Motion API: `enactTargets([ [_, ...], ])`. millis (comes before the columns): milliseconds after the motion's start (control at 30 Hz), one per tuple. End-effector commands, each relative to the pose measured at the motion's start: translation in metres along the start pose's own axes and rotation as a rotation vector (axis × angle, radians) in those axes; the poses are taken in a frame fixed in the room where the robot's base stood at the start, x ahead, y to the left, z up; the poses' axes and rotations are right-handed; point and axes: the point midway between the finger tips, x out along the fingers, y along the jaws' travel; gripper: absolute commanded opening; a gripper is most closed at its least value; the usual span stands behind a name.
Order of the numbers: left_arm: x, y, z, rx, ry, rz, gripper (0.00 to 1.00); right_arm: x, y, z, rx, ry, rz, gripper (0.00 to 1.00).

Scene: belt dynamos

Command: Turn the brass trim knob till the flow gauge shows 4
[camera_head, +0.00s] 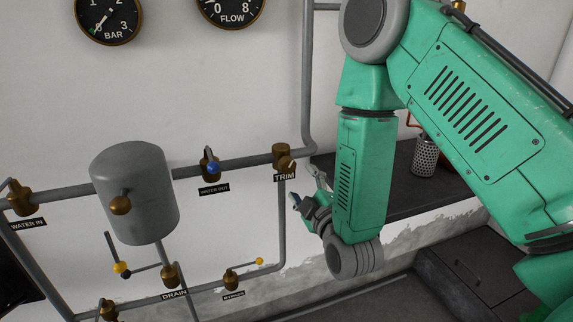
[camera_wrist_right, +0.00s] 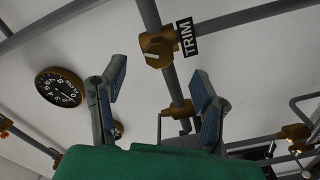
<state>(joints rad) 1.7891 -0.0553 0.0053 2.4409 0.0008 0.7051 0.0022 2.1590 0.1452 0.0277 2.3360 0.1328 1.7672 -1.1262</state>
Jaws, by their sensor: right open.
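The brass trim knob (camera_head: 284,157) sits on a grey pipe joint on the wall, above its TRIM label. In the right wrist view the brass trim fitting (camera_wrist_right: 158,47) shows beyond the fingertips, near the top. My right gripper (camera_head: 307,198) is open and empty, below and slightly right of the knob, apart from it. Its two fingers also show spread in the wrist view (camera_wrist_right: 158,82). The flow gauge (camera_head: 231,10) is cut off by the top edge, so its needle cannot be read. A round gauge (camera_wrist_right: 60,87), small and tilted, shows in the wrist view. My left gripper is not in view.
Left of the knob are the blue-handled water out valve (camera_head: 210,165) and a grey tank (camera_head: 135,190). The bar gauge (camera_head: 108,18) hangs above. Drain (camera_head: 170,275) and bypass (camera_head: 232,279) valves sit lower. A dark shelf (camera_head: 405,200) with a perforated can (camera_head: 425,158) stands behind my right arm.

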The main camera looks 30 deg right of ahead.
Motion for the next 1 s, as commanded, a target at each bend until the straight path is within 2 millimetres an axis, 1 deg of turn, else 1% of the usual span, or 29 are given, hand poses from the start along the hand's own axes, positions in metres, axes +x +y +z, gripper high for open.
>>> enactTargets([
  [33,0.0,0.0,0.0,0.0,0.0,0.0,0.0,0.012,0.002,-0.001,0.001,0.002,0.005,0.56],
  [200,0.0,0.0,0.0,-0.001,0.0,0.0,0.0,0.047,0.001,-0.003,-0.001,0.001,0.005,0.56],
  [300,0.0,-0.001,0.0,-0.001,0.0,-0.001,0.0,0.064,0.001,-0.002,0.001,0.001,0.002,0.56],
  [400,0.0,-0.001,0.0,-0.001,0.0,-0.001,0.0,0.077,0.0,0.0,0.001,0.0,0.001,0.56],
  [500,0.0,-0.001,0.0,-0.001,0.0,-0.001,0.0,0.085,0.0,0.001,0.001,-0.001,0.0,0.56],
  [600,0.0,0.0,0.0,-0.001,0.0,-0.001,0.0,0.089,0.0,0.001,0.002,0.0,-0.001,0.56],
  [867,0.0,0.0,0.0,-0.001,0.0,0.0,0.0,0.089,0.0,-0.001,0.0,0.0,-0.002,0.56],
  [900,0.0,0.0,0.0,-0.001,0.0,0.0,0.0,0.089,0.0,-0.002,0.0,0.001,-0.001,0.42],
  [967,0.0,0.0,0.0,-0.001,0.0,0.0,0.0,0.089,0.0,-0.002,-0.001,0.001,-0.001,0.21],
  [1000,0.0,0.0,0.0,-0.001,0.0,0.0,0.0,0.089,0.0,-0.002,-0.001,0.001,-0.002,0.07],
])
